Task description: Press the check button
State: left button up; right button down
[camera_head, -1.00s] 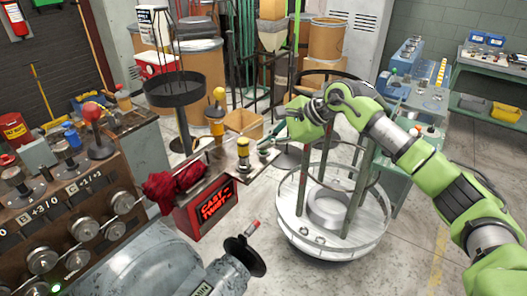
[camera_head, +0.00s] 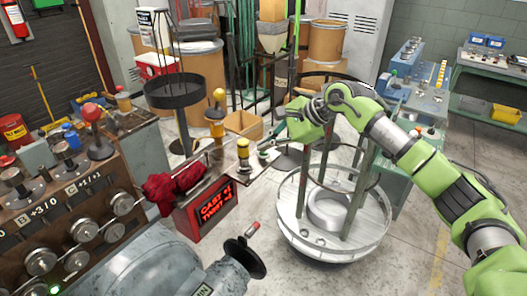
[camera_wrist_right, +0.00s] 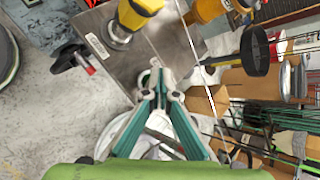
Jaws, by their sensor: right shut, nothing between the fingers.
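A yellow button (camera_head: 243,149) stands on a small metal plate (camera_head: 228,172) at the end of the bench arm; I take it for the check button, but its label is too small to read. It also shows at the top of the right wrist view (camera_wrist_right: 137,12), beside a small label plate. My right gripper (camera_head: 264,155) is shut and empty, just right of the button and apart from it. Its closed fingertips lie over the plate in the right wrist view (camera_wrist_right: 155,74). The display (camera_head: 213,209) below the plate shows red text, CAST and TWIST with characters after them. My left gripper is not in view.
A red cloth (camera_head: 174,186) lies left of the plate. A taller yellow-topped post (camera_head: 217,113) stands behind it. A round caged stand (camera_head: 332,238) is below my right arm. The machine with dials (camera_head: 75,215) fills the left. Open floor shows at lower right.

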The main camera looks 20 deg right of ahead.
aim_at(267, 153)
jog(key=shift+r, duration=0.45)
jog(key=shift+r, duration=0.1)
jog(key=shift+r+p, duration=1.35)
jog(key=shift+r, duration=1.1)
jog(key=shift+d+f, duration=0.1)
